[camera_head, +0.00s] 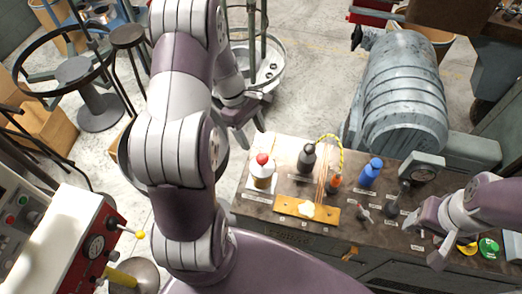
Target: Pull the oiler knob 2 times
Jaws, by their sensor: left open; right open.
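A red knob (263,159) tops a small amber and white reservoir (262,174) at the left end of the brown bench; it looks like the oiler, but its label is too small to read. My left gripper (251,135) is open and empty, pointing down just beyond the bench's back left corner, behind and slightly left of the red knob in the picture. It appears apart from the knob. My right gripper (422,244) is open and empty over the bench's right part, far from the red knob.
A red panel with a yellow-tipped lever (140,234) stands left.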

